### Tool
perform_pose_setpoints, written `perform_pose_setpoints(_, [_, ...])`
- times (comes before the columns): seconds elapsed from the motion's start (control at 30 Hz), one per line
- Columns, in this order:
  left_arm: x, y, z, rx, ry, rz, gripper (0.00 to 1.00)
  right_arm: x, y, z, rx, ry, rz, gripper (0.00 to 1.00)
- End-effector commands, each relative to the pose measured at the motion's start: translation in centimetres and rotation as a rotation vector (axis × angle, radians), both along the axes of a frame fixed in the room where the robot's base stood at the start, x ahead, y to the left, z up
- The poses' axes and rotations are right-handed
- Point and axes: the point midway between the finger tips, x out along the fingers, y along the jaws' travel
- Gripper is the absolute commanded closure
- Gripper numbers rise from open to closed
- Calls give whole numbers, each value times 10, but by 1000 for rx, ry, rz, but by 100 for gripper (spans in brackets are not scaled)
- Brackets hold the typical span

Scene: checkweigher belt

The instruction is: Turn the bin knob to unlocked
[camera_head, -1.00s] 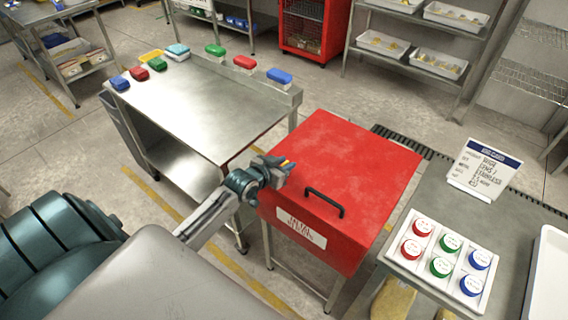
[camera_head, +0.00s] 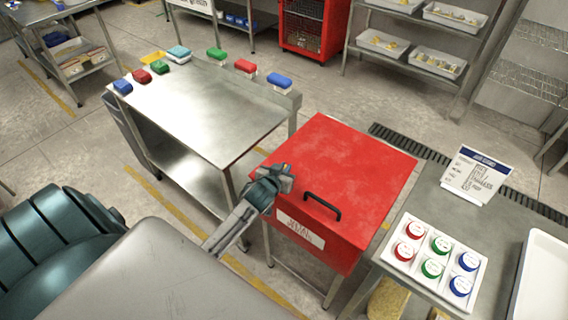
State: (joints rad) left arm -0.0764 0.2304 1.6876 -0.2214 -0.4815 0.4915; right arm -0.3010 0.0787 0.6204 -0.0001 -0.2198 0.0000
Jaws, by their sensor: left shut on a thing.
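The red bin (camera_head: 345,165) stands on legs in the middle, with a black handle (camera_head: 322,206) and a white label (camera_head: 299,231) on its front edge. My left gripper (camera_head: 284,173) is at the bin's front left corner, to the left of the handle. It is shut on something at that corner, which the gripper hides. The knob itself cannot be made out behind the fingers. My right gripper is not in view.
A steel table (camera_head: 205,105) with several coloured blocks along its back edge stands to the left. A right-hand bench holds a white tray of coloured round pieces (camera_head: 435,252), a sign card (camera_head: 474,176) and a white tub (camera_head: 543,280).

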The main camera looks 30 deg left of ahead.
Motion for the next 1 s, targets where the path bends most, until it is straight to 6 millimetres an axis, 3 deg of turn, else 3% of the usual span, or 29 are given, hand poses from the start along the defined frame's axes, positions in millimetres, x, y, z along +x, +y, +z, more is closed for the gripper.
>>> perform_pose_setpoints(0.17, [1,-2,-5,-3,-3,125,100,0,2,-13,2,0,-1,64])
perform_pose_setpoints(0.6, [1,-1,-7,-5,-3,474,100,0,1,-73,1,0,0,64])
perform_pose_setpoints(1.0, [0,0,-3,-2,1,635,100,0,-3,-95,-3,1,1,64])
